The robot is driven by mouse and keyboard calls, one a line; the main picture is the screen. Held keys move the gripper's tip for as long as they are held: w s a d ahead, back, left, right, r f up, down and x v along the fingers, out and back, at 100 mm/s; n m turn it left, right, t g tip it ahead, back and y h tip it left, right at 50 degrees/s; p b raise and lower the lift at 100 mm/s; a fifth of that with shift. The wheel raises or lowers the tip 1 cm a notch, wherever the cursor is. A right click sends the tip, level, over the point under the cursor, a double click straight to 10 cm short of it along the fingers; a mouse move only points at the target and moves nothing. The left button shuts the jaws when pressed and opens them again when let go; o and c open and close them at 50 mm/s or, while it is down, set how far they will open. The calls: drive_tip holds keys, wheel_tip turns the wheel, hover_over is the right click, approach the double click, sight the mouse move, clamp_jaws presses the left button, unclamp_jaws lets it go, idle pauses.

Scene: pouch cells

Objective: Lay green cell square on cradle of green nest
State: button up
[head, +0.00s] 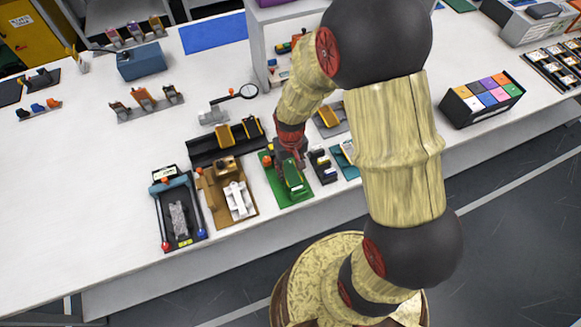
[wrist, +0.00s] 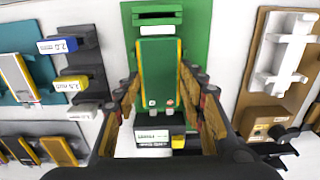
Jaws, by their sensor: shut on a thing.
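The green cell (wrist: 158,75), a flat green pouch with yellow edges and two metal tabs, lies lengthwise between the fingers of my gripper (wrist: 160,95) in the wrist view. My gripper is shut on it. The green nest (wrist: 195,30) is a green plate under and beyond the cell; its cradle is mostly hidden by the cell. In the head view my gripper (head: 291,160) is over the green nest (head: 303,195), with the green cell (head: 294,181) above the plate. The cell looks roughly in line with the plate; I cannot tell whether it touches the cradle.
A brown nest with a white cradle (head: 238,200) stands left of the green nest, and a black fixture with a blue bar (head: 180,215) further left. A dark rack with labelled cells (head: 323,165) is close on the right. A black rack with yellow cells (head: 225,142) is behind.

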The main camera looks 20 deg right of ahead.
sight(291, 172)
drive_tip(key=o, duration=1.2)
drive_tip(key=shift+c, duration=0.2)
drive_tip(key=shift+r+p, duration=2.75)
drive_tip(key=shift+r, duration=0.7)
